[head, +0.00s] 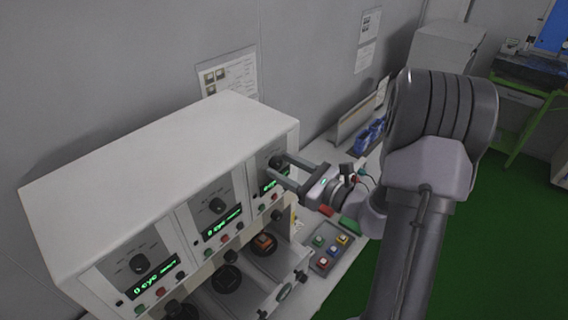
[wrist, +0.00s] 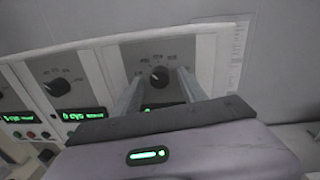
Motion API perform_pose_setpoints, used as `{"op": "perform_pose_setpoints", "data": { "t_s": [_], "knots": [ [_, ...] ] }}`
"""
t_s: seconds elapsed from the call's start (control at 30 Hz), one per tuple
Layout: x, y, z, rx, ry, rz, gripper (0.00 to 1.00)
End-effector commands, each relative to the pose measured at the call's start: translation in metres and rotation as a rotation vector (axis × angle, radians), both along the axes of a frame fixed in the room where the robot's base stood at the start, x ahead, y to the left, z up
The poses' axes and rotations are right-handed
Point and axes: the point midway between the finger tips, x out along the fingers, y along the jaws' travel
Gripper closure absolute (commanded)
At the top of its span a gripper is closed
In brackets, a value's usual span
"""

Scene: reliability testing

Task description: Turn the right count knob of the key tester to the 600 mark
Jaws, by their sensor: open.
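The key tester (head: 160,150) is a long white box with three grey panels. Each panel has a black count knob, a green display and small buttons. The right count knob (wrist: 159,76) shows in the wrist view between the two grey fingers of my gripper (wrist: 160,82), with printed marks around its upper side. The marks are too small to read. In the head view my gripper (head: 277,165) reaches the right panel with its fingers apart, on either side of the knob. I cannot tell whether either finger touches it. The right display is partly hidden by the fingers.
The middle knob (head: 217,205) and left knob (head: 139,263) are on the neighbouring panels. Below are black key stations, one with an orange key (head: 264,242). A button box (head: 326,245) with coloured buttons stands to the right. A wall is behind the tester.

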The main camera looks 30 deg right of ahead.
Motion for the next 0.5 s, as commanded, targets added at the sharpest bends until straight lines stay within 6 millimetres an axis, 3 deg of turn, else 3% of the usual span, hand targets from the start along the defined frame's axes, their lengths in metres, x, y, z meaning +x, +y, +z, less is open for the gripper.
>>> {"op": "perform_pose_setpoints", "data": {
  "t_s": [0.27,0.5],
  "knots": [
    [0.0021,0.0007,-0.0004,-0.001,0.000,0.000,0.51],
    [0.0019,0.0008,-0.0003,-0.001,0.000,0.000,0.96]
  ]
}}
